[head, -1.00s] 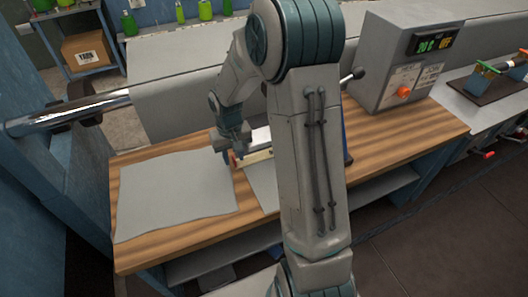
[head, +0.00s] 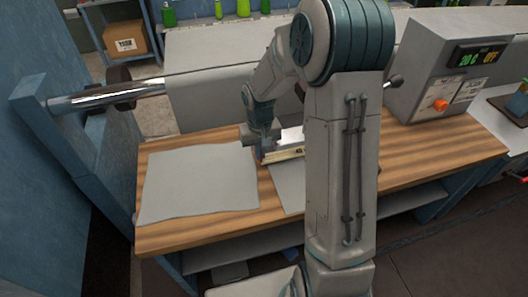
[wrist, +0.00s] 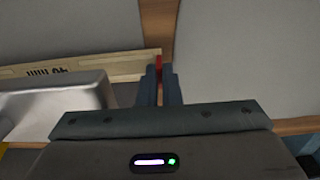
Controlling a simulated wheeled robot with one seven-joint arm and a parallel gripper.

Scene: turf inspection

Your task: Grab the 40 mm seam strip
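A cream strip (wrist: 95,66) with a dark "40" mark, upside down in the wrist view, lies at bench height; its red end (wrist: 167,65) is by my fingertips. In the head view the strip (head: 284,154) lies behind my arm, partly hidden. My gripper (wrist: 160,72) is over the strip's red end, fingers close together with a narrow gap. The frames do not show whether they touch or hold the strip. In the head view my gripper (head: 260,152) is low over the bench.
The wooden bench (head: 420,145) carries a grey sheet (head: 200,182) at left and another grey piece (head: 288,186) beside my arm. A metal block (wrist: 60,103) lies close by the strip. A control box (head: 440,70) stands at right; a metal roller (head: 110,95) is at left.

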